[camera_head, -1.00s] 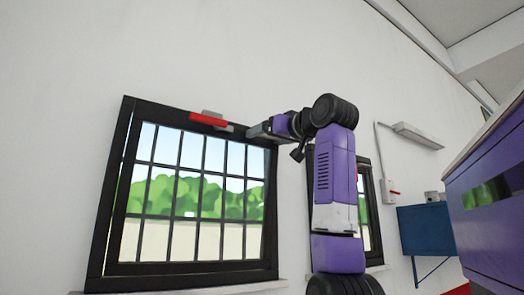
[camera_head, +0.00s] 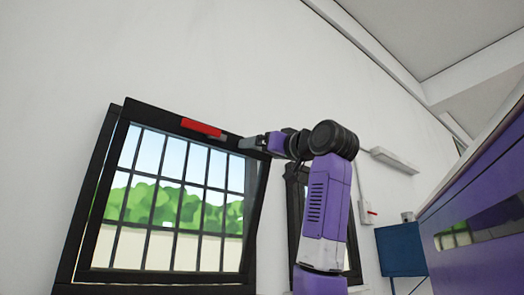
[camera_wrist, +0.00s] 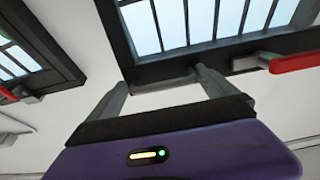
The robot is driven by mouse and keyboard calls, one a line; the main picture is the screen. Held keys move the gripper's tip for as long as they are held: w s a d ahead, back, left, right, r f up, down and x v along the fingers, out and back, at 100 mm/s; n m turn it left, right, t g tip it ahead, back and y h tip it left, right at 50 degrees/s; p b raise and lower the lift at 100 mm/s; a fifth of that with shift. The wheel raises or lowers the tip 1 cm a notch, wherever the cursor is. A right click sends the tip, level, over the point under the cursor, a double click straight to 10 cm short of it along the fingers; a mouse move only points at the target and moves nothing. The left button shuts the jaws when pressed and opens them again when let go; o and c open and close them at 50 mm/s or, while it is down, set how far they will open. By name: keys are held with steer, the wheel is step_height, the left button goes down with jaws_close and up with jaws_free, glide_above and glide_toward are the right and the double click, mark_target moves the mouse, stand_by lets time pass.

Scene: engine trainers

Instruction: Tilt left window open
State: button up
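The left window (camera_head: 255,200) has a black-framed, barred sash. Its sash leans inward at the top, standing off the outer frame (camera_head: 88,200). A red handle (camera_head: 202,128) sits on the sash's top rail and also shows in the wrist view (camera_wrist: 295,62). My gripper (camera_head: 250,143) is at the sash's upper right corner. In the wrist view my gripper (camera_wrist: 161,77) has its two fingers spread apart, with their tips at the dark edge of the window frame. Whether they touch the sash I cannot tell.
A second black window (camera_head: 296,205) stands to the right, partly behind my arm. A blue box (camera_head: 402,250) and a large purple cabinet (camera_head: 480,215) are farther right. The white wall above the windows is clear.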

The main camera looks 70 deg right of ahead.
steer(key=shift+a, duration=0.1)
steer(key=shift+s+a+f, duration=0.15)
steer(key=shift+s+f, duration=0.05)
steer(key=shift+s, duration=0.05)
steer(key=b+v, duration=0.2)
steer(key=v, duration=0.5)
steer(key=shift+b, duration=0.4)
steer(key=shift+c, duration=0.4)
